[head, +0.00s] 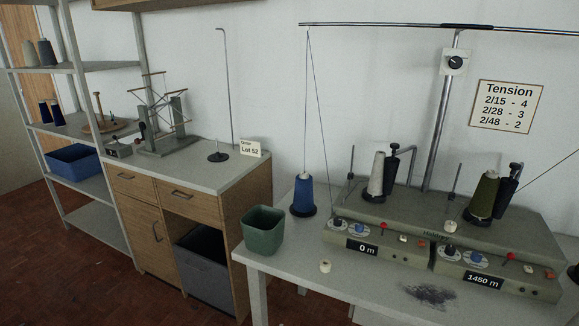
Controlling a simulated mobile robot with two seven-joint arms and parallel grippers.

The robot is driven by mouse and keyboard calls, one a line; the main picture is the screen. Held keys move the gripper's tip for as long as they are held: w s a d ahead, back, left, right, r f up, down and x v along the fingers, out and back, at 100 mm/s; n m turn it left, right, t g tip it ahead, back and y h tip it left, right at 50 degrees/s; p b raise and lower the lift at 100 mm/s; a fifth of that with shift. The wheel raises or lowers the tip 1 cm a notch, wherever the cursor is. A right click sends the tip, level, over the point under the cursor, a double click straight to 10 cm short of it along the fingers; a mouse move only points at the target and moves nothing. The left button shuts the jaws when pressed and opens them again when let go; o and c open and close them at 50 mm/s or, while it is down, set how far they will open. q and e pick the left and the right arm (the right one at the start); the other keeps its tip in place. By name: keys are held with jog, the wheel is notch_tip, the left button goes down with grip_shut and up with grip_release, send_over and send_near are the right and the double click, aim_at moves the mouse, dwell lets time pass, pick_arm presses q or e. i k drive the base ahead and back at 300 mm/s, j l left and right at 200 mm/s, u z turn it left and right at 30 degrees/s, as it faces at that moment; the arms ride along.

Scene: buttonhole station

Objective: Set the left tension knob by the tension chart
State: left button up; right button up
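The tension chart (506,106) hangs on the wall at the right and reads 2/15 - 4, 2/28 - 3, 2/48 - 2. The winder (430,237) stands on the right table with two stations. The left station shows a 0 m display (366,247); two small knobs on pale round dials, a left one (338,224) and a right one (358,229), sit beside it. Their settings are too small to read. The right station has a 1450 m display (482,281) and similar dials. A black dial (455,62) is on the post above. Neither gripper is in view.
A blue cone (302,194) stands left of the winder, its thread rising to the overhead bar (400,25). A white cone (376,174) and an olive cone (482,195) are on the winder. A green bin (263,231) and a "Lot 52" card (250,149) are farther left.

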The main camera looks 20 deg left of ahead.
aim_at(338, 221)
jog(key=i+j+u, duration=0.15)
jog(key=i+j, duration=0.25)
jog(key=i+j+u, duration=0.15)
jog(key=i+j, duration=0.2)
jog(key=i, duration=0.25)
jog(key=z, duration=1.3)
